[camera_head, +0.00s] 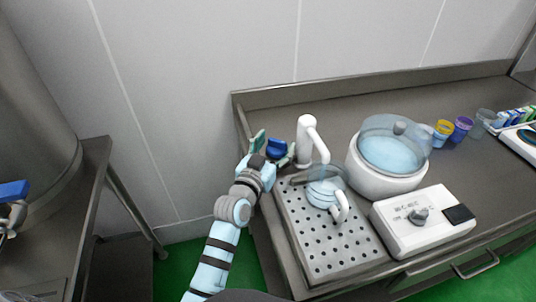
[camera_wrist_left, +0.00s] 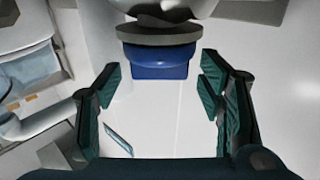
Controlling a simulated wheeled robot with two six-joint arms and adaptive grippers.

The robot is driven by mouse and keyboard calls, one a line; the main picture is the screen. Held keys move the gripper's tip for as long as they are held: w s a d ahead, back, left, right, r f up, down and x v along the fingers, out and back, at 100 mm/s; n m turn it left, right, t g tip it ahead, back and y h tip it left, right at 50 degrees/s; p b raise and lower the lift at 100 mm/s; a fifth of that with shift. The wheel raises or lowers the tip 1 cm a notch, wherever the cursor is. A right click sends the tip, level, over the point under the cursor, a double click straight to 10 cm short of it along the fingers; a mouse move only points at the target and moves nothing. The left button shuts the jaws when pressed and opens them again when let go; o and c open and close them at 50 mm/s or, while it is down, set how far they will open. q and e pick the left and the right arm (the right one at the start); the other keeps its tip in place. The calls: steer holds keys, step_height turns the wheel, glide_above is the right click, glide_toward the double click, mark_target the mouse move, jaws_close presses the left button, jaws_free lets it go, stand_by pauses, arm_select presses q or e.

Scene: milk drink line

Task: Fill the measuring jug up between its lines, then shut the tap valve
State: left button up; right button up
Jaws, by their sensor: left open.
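The white tap (camera_head: 306,138) stands at the back of the perforated drip tray, its spout bent over the measuring jug. The clear measuring jug (camera_head: 322,188) with a white handle stands on the tray under the spout. Pale bands show on it, but its lines and liquid level are too small to read. The blue valve handle (camera_head: 277,148) is left of the tap. My left gripper (camera_head: 273,145) is open at this handle, fingers on either side. In the left wrist view the blue handle (camera_wrist_left: 155,62) lies ahead between the open fingers (camera_wrist_left: 160,88), with gaps both sides. My right gripper is out of view.
The drip tray (camera_head: 338,262) has free room in front of the jug. Right of it stand a white pot with a clear lid (camera_head: 398,142) and a white control box with a knob (camera_head: 422,222). Several coloured cups (camera_head: 462,128) stand at the far right.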

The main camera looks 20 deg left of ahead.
arm_select(q)
steer(key=s+a, duration=0.1)
steer(key=s, duration=0.9)
steer(key=shift+s+a, duration=0.15)
